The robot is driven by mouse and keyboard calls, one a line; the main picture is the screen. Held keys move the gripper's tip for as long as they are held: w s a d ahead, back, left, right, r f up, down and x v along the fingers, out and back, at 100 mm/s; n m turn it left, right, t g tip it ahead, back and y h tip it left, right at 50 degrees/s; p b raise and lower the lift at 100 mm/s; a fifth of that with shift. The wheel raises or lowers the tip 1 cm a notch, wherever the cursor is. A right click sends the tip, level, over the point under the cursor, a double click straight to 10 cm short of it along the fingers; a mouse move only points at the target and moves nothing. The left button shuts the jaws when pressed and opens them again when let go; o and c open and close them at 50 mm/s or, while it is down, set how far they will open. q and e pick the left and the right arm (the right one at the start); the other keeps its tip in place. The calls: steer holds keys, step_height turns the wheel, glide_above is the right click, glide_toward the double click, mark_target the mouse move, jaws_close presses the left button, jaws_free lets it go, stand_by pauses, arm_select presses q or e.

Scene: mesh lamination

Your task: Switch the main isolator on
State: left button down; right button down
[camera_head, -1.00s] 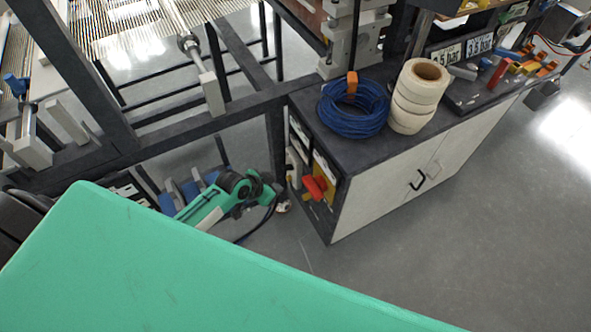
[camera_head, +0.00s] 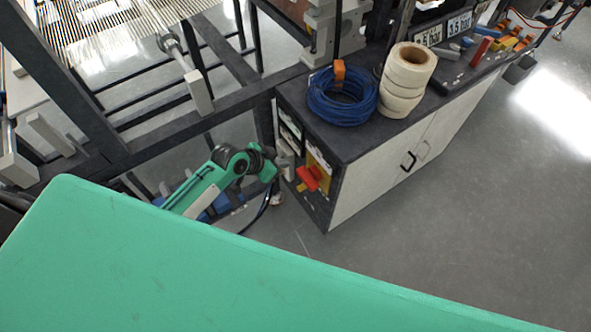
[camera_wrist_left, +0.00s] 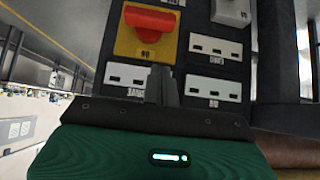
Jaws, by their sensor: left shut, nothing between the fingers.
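The main isolator is a red rotary handle (camera_head: 308,179) on a yellow plate (camera_head: 319,163), on the dark end panel of the cabinet. In the left wrist view the red handle (camera_wrist_left: 152,20) lies crosswise on the yellow plate (camera_wrist_left: 132,42), with lettering beside it. My left gripper (camera_head: 284,168) is beside the panel, left of the handle in the head view. In the wrist view its fingers (camera_wrist_left: 162,84) are together, empty, and appear short of the yellow plate; contact cannot be made out. My right gripper is out of view.
White labelled plates (camera_wrist_left: 215,47) surround the isolator. A blue cable coil (camera_head: 343,97) and stacked tape rolls (camera_head: 405,78) sit on the cabinet top (camera_head: 366,133). A dark machine frame (camera_head: 150,140) stands left. Grey floor (camera_head: 480,200) is open at right.

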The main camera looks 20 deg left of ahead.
arm_select(q)
glide_above(303, 171)
steer(key=s+a, duration=0.2)
step_height(303, 171, down, 5)
steer(key=f, duration=0.2)
steer(key=f+p, duration=0.1)
steer(key=f, duration=0.1)
steer(key=shift+s+d+f, duration=0.1)
steer(key=shift+s+d, duration=0.05)
steer(key=shift+s, duration=0.1)
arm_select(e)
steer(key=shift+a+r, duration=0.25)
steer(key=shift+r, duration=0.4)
arm_select(q)
steer(key=shift+f, duration=0.1)
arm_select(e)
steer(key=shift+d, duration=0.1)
